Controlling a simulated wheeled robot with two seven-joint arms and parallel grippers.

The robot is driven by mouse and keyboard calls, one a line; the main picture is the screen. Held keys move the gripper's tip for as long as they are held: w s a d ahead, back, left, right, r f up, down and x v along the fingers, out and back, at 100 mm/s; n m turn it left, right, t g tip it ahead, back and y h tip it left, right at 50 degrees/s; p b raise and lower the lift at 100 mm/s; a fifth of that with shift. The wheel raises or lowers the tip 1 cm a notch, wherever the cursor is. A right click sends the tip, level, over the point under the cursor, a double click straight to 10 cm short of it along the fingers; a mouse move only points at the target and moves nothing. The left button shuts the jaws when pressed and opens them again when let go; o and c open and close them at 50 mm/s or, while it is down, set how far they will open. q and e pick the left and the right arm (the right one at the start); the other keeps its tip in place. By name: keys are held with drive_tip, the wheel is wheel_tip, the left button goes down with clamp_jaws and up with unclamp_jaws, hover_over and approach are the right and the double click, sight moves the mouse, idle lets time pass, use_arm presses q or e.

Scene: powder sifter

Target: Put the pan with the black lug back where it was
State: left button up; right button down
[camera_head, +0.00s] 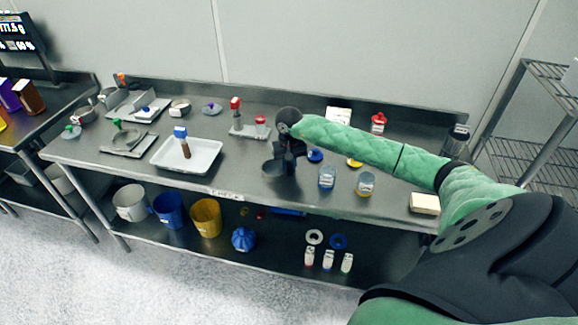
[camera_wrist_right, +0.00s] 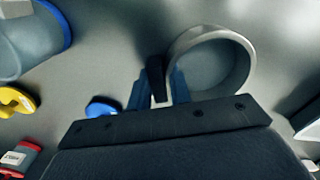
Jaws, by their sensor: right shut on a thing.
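The pan with the black lug (camera_wrist_right: 246,68) is a round grey metal pan, seen from above in the right wrist view. Its black lug (camera_wrist_right: 156,70) sits between the fingers of my right gripper (camera_wrist_right: 157,92), which is shut on it. In the head view the pan (camera_head: 272,170) is at the middle of the table near the front edge, with my right gripper (camera_head: 290,160) at its right side. The pan looks level and empty; I cannot tell whether it touches the table. My left gripper is not in view.
A white tray (camera_head: 205,157) with a blue-topped brush (camera_head: 181,137) lies to the left. A stand with red knobs (camera_head: 250,130) is behind. Bare steel (camera_head: 238,180) lies between tray and pan.

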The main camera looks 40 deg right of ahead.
drive_tip(key=c, duration=1.3)
unclamp_jaws()
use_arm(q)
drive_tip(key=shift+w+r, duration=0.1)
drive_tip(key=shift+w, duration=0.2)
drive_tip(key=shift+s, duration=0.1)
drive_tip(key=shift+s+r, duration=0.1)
